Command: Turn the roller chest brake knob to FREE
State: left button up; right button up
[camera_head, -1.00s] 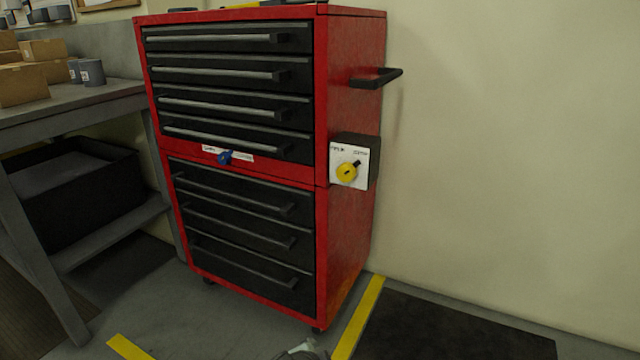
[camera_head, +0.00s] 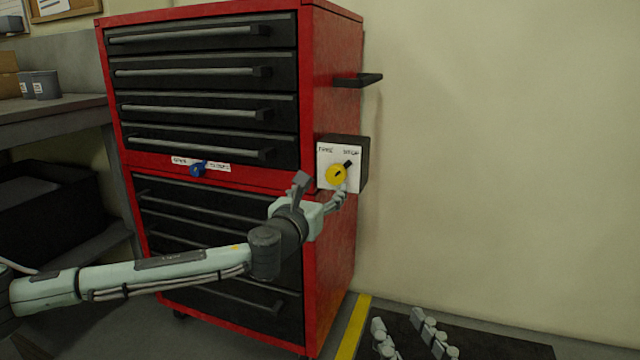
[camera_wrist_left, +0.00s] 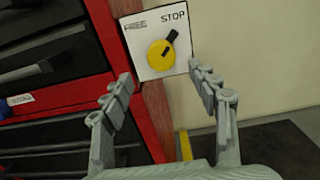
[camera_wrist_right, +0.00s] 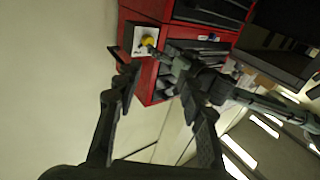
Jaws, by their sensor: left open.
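The brake knob (camera_head: 337,174) is a yellow disc with a black pointer on a white plate (camera_head: 325,157) marked FREE at left and STOP at right. Its pointer aims up and right, toward STOP. In the left wrist view the knob (camera_wrist_left: 162,53) sits ahead of my left gripper (camera_wrist_left: 160,80), whose fingers are spread and empty. In the head view my left gripper (camera_head: 320,186) is just in front of the plate, and one finger overlaps its lower edge. My right gripper (camera_head: 408,335) is low at the bottom edge; its fingers (camera_wrist_right: 160,88) stand apart and empty.
The red roller chest (camera_head: 330,260) has black drawers and a dark side handle (camera_head: 357,80). A blue knob (camera_head: 198,169) sits on its front between labels. A grey workbench (camera_head: 60,105) stands at left. The wall at right is bare.

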aim_at(334, 177)
pick_arm(q)
jog(key=x, duration=0.6)
jog(key=shift+w+d+b, duration=0.1)
jog(key=shift+d+b, duration=0.1)
jog(key=shift+b, duration=0.2)
jog(key=shift+w+d, duration=0.1)
jog(key=shift+w, duration=0.35)
pick_arm(e)
jog(key=r, duration=0.1)
jog(key=a+r+t+y, duration=0.1)
jog(key=r, duration=0.1)
jog(key=s+r+t, duration=0.1)
jog(key=shift+s+a+r, duration=0.1)
jog(key=shift+a+r, duration=0.05)
jog(key=shift+r, duration=0.2)
pick_arm(q)
jog(key=shift+c, duration=0.4)
